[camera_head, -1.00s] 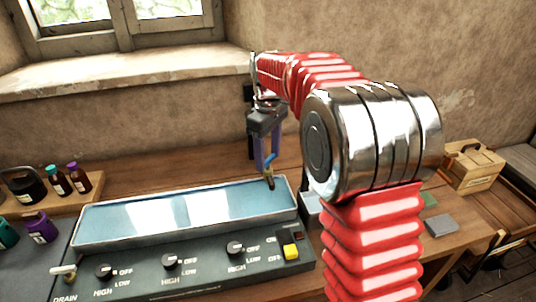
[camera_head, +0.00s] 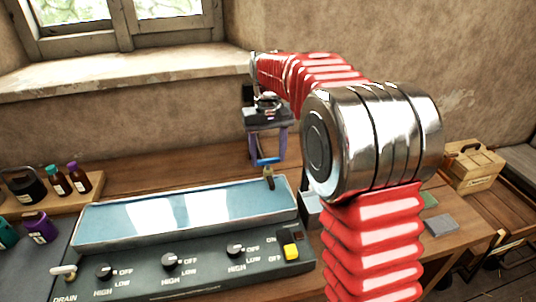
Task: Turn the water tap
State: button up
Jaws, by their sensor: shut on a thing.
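The water tap has a blue handle (camera_head: 266,161) and a brass-coloured spout (camera_head: 269,178) that hangs over the right end of the basin (camera_head: 86,244). My gripper (camera_head: 267,158) points down above the tap. Its two purple-blue fingers are shut on the blue handle, one finger at each side. The handle lies nearly crosswise in the picture. The tap's body behind the handle is mostly hidden.
Bottles (camera_head: 58,181) stand on a wooden shelf at left. A wooden box (camera_head: 473,168) is at right. The table behind the basin is clear.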

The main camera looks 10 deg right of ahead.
aim_at(268, 159)
jog(key=shift+m, duration=0.3)
jog(key=o, duration=1)
jog(key=shift+o, duration=0.2)
jog(key=shift+r, duration=0.1)
notch_tip(268, 159, up, 14)
jog(key=shift+f, duration=0.25)
